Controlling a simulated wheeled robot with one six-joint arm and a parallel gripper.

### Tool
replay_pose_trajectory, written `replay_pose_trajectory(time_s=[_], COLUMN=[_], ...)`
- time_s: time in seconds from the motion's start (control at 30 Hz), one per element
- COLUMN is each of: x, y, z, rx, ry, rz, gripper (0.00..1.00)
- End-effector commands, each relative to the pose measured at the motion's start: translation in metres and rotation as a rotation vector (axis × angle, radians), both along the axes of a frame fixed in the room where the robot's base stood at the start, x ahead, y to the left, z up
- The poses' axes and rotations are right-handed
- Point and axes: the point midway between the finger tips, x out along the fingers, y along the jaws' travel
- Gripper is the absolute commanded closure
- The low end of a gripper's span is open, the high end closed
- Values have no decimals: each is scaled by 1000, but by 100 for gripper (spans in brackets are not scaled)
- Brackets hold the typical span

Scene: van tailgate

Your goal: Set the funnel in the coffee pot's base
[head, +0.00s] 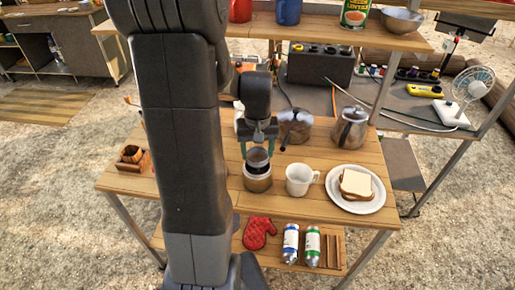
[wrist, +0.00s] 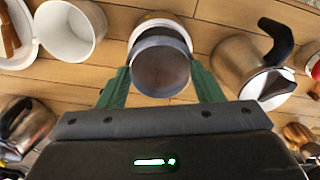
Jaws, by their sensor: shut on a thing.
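The funnel (head: 258,156) is a dark grey round cup. My gripper (head: 259,146) is shut on it, with one green finger on each side. The coffee pot's base (head: 257,184) is a small steel pot standing upright on the wooden shelf, its dark open mouth partly showing below the funnel. The funnel appears to be just above that mouth. In the wrist view the funnel (wrist: 160,68) sits between the fingertips (wrist: 160,72) and covers most of the base (wrist: 160,22); whether they touch is hidden.
A white mug (head: 299,180) stands close right of the base, then a plate (head: 369,208) with a sandwich. Steel pots (head: 294,126) (head: 350,129) stand behind. In the wrist view a steel jug (wrist: 238,60) with a black handle stands on the base's other side.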

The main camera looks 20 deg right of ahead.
Motion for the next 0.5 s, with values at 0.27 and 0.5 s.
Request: replay_pose_trajectory(time_s=[0.27, 0.5], x=[0, 0], y=[0, 0], z=[-20, -31], rx=[0, 0], ry=[1, 0], rz=[0, 0], gripper=[62, 62])
